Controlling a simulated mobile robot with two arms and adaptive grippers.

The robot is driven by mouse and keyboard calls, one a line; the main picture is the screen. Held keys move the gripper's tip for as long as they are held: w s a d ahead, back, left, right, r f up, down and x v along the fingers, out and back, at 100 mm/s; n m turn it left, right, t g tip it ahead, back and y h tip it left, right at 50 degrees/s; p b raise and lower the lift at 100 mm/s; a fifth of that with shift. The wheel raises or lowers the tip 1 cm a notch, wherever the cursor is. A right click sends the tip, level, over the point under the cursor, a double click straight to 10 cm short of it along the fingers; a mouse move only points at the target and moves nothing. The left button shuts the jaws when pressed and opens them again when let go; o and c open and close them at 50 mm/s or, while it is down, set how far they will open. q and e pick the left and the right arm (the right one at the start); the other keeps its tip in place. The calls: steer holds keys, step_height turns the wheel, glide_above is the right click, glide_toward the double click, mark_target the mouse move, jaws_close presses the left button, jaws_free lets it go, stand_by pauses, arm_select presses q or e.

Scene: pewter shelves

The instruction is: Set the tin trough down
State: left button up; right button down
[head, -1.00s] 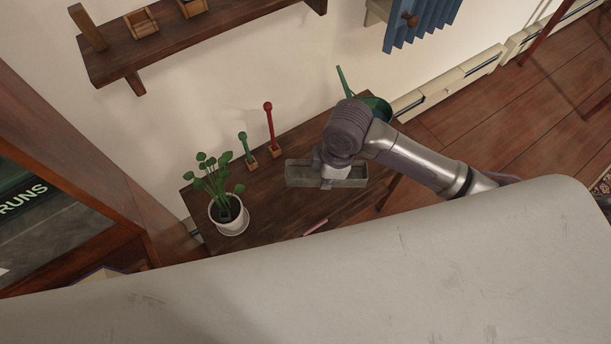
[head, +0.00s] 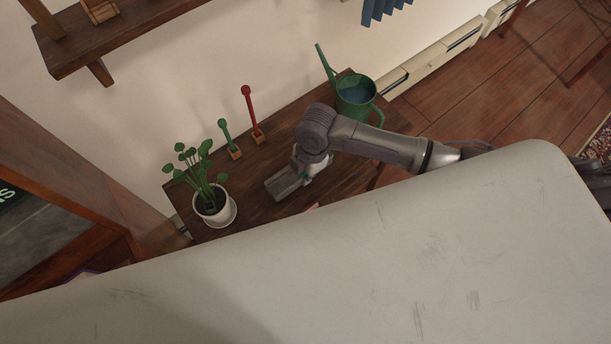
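The tin trough (head: 284,186) is a grey, open, narrow box over the wooden table, turned at a slant in the head view. My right gripper (head: 306,172) is over its right part and appears shut on it. The wrist and arm cover that end of the trough, and the fingertips are mostly hidden. I cannot tell whether the trough's underside touches the table. My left gripper is not in view.
On the table (head: 245,203) stand a potted plant (head: 212,208) at left, a green peg (head: 227,137) and a red peg (head: 252,113) in small wooden blocks behind, and a green watering can (head: 356,98) at the back right. A wall shelf (head: 125,35) is above.

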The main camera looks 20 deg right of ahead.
steer(key=shift+f, duration=0.7)
steer(key=shift+f, duration=0.1)
steer(key=c, duration=1.3)
jaws_free()
steer(key=r, duration=0.4)
steer(key=d+r+p, duration=0.1)
steer(key=r, duration=0.7)
steer(key=shift+w+d+r+p, duration=0.1)
steer(key=shift+w+d+p, duration=0.15)
steer(key=shift+p, duration=0.1)
